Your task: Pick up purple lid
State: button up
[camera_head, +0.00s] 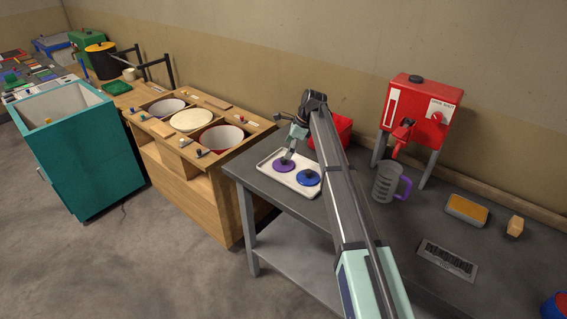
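A round purple lid (284,165) lies on a white tray (268,162) at the left end of the grey table. A blue lid (307,177) lies beside it to the right on the same tray. My gripper (288,156) points down from the arm, just above or at the purple lid's knob. Contact between the two cannot be told at this size. The fingers are too small to show whether they are open or shut. My arm crosses in front of the table just right of the tray.
A red bin (342,127) stands behind my arm. A red dispenser (418,112) and a grey jug with a purple handle (386,183) stand to the right. A wooden cabinet with round drums (190,120) stands left, across a gap from the grey table (300,208).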

aim_at(283, 159)
jog(key=shift+p+x, duration=1)
jog(key=shift+x, duration=1.9)
jog(key=shift+s+d+r, duration=0.1)
jog(key=shift+s+d, duration=0.05)
jog(key=shift+s, duration=0.05)
jog(key=c, duration=1.6)
jog(key=shift+c, duration=1)
